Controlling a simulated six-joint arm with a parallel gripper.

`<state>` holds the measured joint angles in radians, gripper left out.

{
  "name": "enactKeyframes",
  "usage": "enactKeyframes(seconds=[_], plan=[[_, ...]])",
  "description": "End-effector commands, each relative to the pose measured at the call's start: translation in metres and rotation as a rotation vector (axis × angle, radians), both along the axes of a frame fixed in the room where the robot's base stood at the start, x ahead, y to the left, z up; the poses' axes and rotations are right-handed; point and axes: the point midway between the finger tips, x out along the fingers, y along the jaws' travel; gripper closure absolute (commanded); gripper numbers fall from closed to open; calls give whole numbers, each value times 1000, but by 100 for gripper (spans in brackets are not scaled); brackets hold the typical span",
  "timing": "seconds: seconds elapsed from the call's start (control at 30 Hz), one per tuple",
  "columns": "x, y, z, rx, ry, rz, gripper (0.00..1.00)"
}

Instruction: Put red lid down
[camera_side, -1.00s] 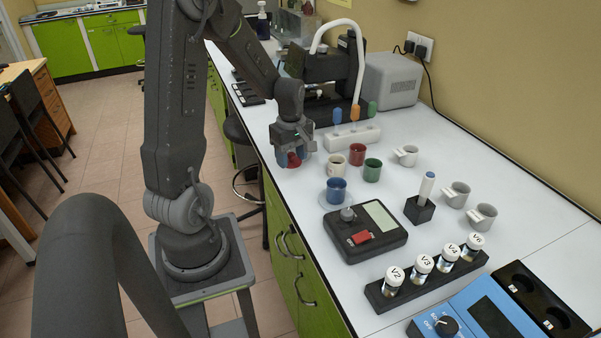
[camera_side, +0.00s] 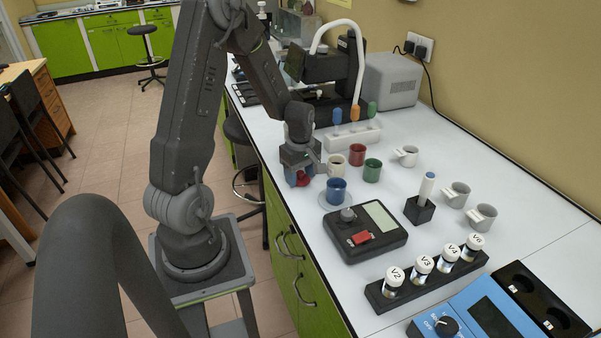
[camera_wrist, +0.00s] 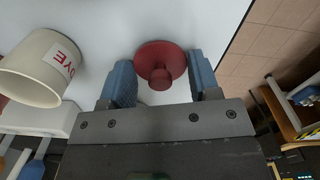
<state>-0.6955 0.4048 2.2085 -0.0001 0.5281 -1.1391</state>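The red lid (camera_wrist: 160,58) is a round disc with a knob facing the wrist camera. In the wrist view it sits between the two blue fingers of my gripper (camera_wrist: 161,80), which meet its rim on both sides. In the side view my gripper (camera_side: 302,178) is low over the near left edge of the white bench, with the red lid (camera_side: 302,179) partly hidden between the fingers. The lid is close to the bench top; I cannot tell whether it touches.
A cream cup marked DYE (camera_wrist: 38,72) stands close beside my gripper. Red (camera_side: 357,154), green (camera_side: 372,170) and blue (camera_side: 337,190) cups stand nearby. The bench edge drops to the floor close by.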

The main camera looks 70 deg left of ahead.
Motion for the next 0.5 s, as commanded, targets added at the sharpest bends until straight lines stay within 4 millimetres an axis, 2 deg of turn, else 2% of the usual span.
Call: enactKeyframes(seconds=[0.03,0.23,0.5], plan=[[0,0,0,0,0,0,39],[0,0,0,0,0,0,21],[0,0,3,0,-1,0,21]])
